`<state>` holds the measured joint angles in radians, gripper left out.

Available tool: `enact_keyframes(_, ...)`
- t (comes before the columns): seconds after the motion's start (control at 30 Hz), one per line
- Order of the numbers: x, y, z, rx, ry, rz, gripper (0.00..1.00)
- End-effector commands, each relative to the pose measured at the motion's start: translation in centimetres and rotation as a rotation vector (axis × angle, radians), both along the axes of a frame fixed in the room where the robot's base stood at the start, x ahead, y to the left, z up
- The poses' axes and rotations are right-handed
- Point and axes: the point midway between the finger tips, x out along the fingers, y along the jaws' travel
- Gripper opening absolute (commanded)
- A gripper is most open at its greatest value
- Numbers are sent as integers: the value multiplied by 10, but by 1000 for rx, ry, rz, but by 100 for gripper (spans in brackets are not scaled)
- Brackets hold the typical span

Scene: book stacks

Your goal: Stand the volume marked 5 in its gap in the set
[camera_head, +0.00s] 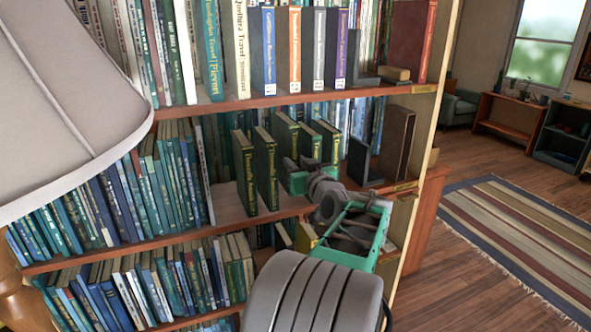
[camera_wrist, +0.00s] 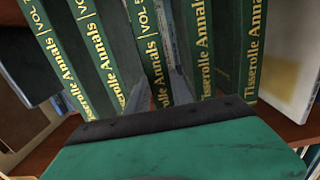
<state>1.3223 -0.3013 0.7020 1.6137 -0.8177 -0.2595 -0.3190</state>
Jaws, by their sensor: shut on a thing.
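The green-and-gold volume marked 5 (camera_wrist: 150,55) shows in the wrist view, upright between other Tisserolle Annals volumes (camera_wrist: 200,50). In the head view it appears to be the middle book (camera_head: 286,130) of the set, its top a little higher than its neighbours' tops. My gripper (camera_head: 298,178) is in front of its lower spine and shut on it.
The shelf board (camera_head: 228,205) is bare left of the set. A dark bookend (camera_head: 362,160) and a brown upright book (camera_head: 397,143) stand to the right. The shelf above (camera_head: 290,97) holds more books. A lampshade (camera_head: 65,95) fills the near left.

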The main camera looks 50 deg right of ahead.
Motion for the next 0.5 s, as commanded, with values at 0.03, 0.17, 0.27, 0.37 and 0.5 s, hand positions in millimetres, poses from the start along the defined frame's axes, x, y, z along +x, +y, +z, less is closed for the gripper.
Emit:
enact_keyframes(0.03, 3, -2, 3, -4, -3, 1, 0)
enact_keyframes(0.17, 4, -3, -12, 1, -3, -1, 0)
enact_keyframes(0.27, 3, -3, -28, -1, -2, -3, 0)
enact_keyframes(0.37, 3, -3, -33, -4, -3, -2, 0)
enact_keyframes(0.5, 3, -3, -33, -5, -3, -2, 0)
